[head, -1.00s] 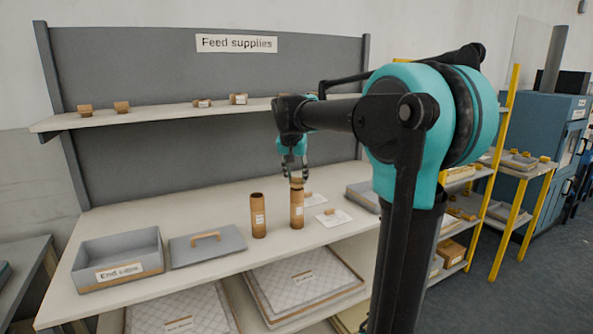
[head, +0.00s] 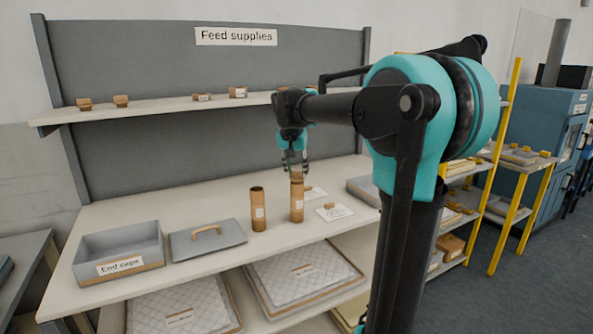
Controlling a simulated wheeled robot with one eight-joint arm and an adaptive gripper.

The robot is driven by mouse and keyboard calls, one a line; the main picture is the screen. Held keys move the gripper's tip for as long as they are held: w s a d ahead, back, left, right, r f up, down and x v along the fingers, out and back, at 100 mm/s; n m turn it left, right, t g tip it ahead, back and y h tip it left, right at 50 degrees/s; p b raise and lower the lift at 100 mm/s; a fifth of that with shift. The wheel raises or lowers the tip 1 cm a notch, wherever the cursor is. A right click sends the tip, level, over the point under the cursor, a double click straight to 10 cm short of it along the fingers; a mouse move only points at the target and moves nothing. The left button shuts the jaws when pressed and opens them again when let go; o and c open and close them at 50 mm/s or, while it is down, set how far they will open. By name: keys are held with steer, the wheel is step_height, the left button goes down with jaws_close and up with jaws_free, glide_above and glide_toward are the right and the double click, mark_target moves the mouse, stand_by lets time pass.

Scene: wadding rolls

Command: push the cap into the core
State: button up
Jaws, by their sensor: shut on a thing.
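My gripper (head: 296,168) points down over the worktable and is shut on a small tan cap (head: 297,176). The cap is at the top end of an upright brown cardboard core (head: 297,204) with a white label. The cap looks in line with the core's mouth. How far it sits inside is too small to tell, and the fingers partly hide it. A second upright core (head: 258,211) stands to the left, its top open and dark.
A grey bin labelled "End caps" (head: 118,266) and a grey lid with a handle (head: 190,247) lie to the left. White cards (head: 334,214) lie right of the core. A shelf (head: 160,113) with small brown pieces runs behind.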

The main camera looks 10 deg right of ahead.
steer(key=shift+f, duration=0.6)
stand_by(0.3)
steer(key=o, duration=0.5)
steer(key=shift+v, duration=5.5)
steer(key=shift+s, duration=0.1)
